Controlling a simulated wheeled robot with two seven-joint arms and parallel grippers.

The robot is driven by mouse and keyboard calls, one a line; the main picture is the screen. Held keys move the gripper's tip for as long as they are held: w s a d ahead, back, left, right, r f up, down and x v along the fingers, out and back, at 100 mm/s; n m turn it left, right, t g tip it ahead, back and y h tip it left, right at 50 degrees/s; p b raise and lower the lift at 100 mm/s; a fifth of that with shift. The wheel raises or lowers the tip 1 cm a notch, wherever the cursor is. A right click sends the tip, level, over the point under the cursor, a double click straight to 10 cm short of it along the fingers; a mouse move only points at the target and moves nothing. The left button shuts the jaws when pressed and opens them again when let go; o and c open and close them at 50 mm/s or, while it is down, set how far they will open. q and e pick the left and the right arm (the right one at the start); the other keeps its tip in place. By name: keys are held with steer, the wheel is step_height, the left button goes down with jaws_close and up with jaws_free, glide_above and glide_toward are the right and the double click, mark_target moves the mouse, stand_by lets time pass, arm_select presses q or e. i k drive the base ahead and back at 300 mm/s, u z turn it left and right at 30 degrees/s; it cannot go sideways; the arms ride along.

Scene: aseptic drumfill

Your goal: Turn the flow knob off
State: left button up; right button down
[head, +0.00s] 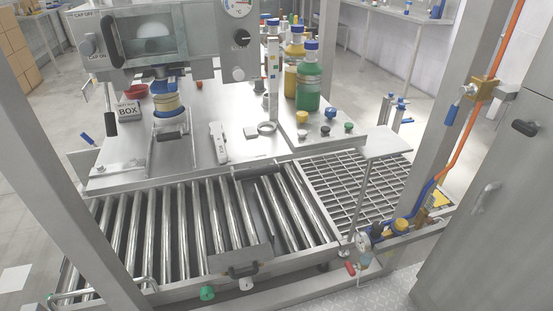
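A steel filling machine stands at the top left of the head view. On its right face, below a round dial gauge (238,6), is a black knob (241,38) with small markings around it. A pale round knob (238,74) sits lower on the same face. The markings are too small to read, so I cannot tell for certain which one is the flow knob or its setting. Another grey knob (88,48), at the machine's left, is between the words CAP OFF and CAP ON. Neither of my grippers is in view.
A roller conveyor (180,230) runs in front. Steel posts stand left and right. A grey cabinet (490,220) is at the right.

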mark_target(331, 112)
steer(key=u, duration=1.2)
steer(key=i, duration=0.85)
steer(key=z, duration=1.35)
